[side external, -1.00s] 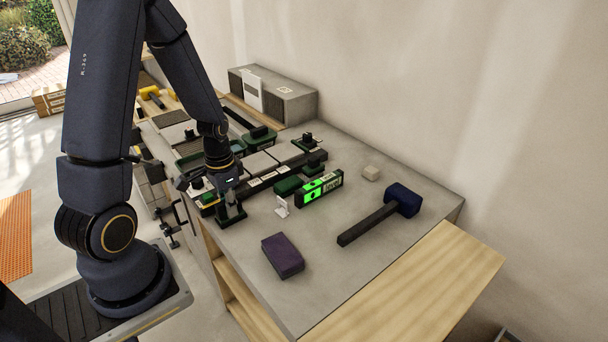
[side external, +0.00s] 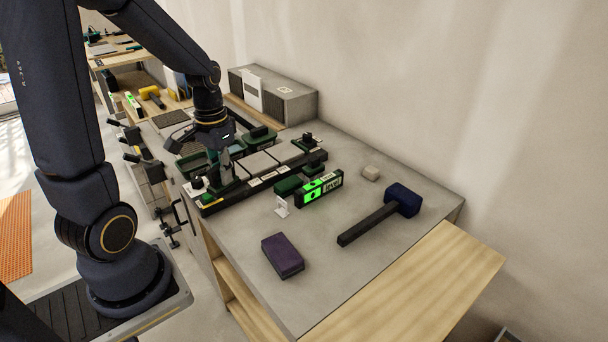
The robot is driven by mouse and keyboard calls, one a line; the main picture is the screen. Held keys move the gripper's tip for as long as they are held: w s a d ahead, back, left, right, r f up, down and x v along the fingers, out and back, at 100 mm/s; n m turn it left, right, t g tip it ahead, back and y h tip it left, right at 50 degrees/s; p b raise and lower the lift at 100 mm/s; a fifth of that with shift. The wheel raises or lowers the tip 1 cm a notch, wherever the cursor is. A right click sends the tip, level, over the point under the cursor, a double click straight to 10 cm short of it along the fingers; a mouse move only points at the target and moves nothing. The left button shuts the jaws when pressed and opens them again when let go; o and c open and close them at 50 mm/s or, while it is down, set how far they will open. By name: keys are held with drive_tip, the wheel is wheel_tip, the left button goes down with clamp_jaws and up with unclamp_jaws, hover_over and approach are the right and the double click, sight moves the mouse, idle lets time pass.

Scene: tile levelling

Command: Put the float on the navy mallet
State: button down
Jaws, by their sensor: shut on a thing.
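The navy mallet lies on the right of the grey worktop, its blue head (side external: 402,199) toward the back right and its dark handle (side external: 367,224) pointing front left. My gripper (side external: 224,168) is at the left of the worktop, over the tile row, well away from the mallet. It is shut on a small dark green thing (side external: 228,184), which appears to be the float. The fingers hide part of it, and I cannot tell whether it touches what lies below.
A purple block (side external: 283,255) lies at the front. A bright green level (side external: 321,189) stands mid-table beside a small white stand (side external: 282,206). A grey box (side external: 288,98) is at the back. Worktop around the mallet is clear.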

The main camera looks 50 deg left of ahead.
drive_tip(key=w+d+r+m, duration=0.1)
drive_tip(key=w+d+r, duration=0.15)
drive_tip(key=d, duration=0.75)
drive_tip(key=w+d+r+m, duration=0.2)
drive_tip(key=d+r, duration=0.2)
drive_tip(key=d, duration=0.7)
drive_tip(key=w+f, duration=0.3)
drive_tip(key=w, duration=0.1)
drive_tip(key=w+d+f, duration=0.1)
drive_tip(key=w+f, duration=0.2)
drive_tip(key=w, duration=0.1)
drive_tip(key=w+d+f, duration=0.1)
drive_tip(key=w+f, duration=0.2)
drive_tip(key=w, duration=0.1)
drive_tip(key=shift+w+d, duration=0.15)
drive_tip(key=shift+w, duration=0.25)
drive_tip(key=shift+w+f, duration=0.35)
drive_tip(key=shift+w, duration=0.05)
drive_tip(key=shift+w+d+f, duration=0.1)
drive_tip(key=shift+w+f, duration=0.05)
drive_tip(key=shift+f, duration=1.55)
drive_tip(key=shift+f, duration=0.1)
drive_tip(key=c, duration=1.1)
unclamp_jaws()
